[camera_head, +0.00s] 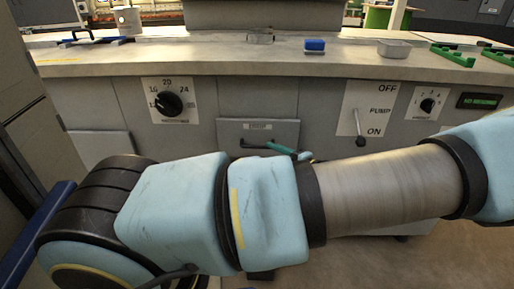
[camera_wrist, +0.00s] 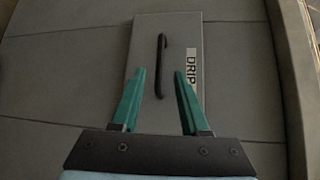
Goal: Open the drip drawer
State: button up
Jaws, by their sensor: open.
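The drip drawer (camera_wrist: 177,30) is a grey panel with a "DRIP" label (camera_wrist: 192,66) and a black bar handle (camera_wrist: 161,62) in the wrist view. In the head view its front (camera_head: 284,130) shows below the worktop, partly hidden by my arm. My gripper (camera_wrist: 158,85) has green fingers, open and apart. The handle appears between the two fingers in the wrist view; I cannot tell how near it is in depth, and no contact shows. In the head view a green part of my gripper (camera_head: 283,149) shows in front of the drawer. The drawer looks flush with the panel.
The grey cabinet front carries a dial (camera_head: 168,104) on the left, a pump lever (camera_head: 360,128), a small knob (camera_head: 428,105) and a display (camera_head: 479,100) on the right. The worktop (camera_head: 200,55) above holds a blue brush (camera_head: 314,45) and a metal tray (camera_head: 394,48).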

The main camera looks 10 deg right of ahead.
aim_at(258, 147)
jog(key=x, duration=0.7)
jog(key=shift+c, duration=0.4)
grip_shut()
jog(key=shift+s, duration=0.1)
dwell(0.8)
